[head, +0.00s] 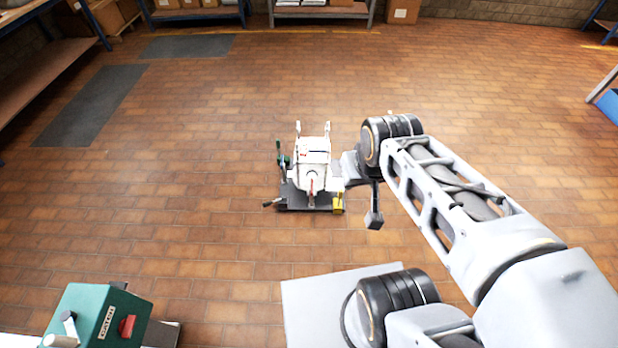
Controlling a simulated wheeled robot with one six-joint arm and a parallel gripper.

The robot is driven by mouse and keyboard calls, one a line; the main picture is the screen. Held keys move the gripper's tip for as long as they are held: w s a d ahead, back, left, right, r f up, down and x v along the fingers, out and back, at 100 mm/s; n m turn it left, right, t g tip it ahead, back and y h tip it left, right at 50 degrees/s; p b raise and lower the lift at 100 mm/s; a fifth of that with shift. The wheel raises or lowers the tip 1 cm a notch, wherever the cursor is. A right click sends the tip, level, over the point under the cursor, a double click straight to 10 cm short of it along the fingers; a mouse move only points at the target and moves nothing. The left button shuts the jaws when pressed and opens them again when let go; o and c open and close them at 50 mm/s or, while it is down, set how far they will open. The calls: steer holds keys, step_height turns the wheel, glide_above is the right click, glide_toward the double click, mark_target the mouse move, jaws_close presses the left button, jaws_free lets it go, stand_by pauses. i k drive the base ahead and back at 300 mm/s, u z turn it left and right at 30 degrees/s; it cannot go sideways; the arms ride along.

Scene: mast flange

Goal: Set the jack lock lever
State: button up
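A white machine (312,165) stands upright on a dark base plate (292,203) on the floor near the middle of the head view. A green part (283,160) is at its left side and a small red lever (312,186) is on its front. A yellow part (338,203) is at the base's right front corner. A thin lever with a dark end (268,204) sticks out at the left front. I cannot tell which of these is the jack lock lever. My gripper (346,172) is close to the machine's right side; its fingers are too small to read, and contact cannot be told.
A green box (95,315) with a red switch is at the lower left. Dark mats (90,105) lie on the floor at the left. Shelves (322,12) and a cardboard box (402,11) line the back. The brick floor around the machine is mostly clear.

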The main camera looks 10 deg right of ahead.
mark_target(268, 203)
steer(key=u, duration=0.65)
steer(key=i, duration=1)
steer(key=u, duration=0.8)
steer(key=i, duration=0.6)
steer(key=u, duration=0.15)
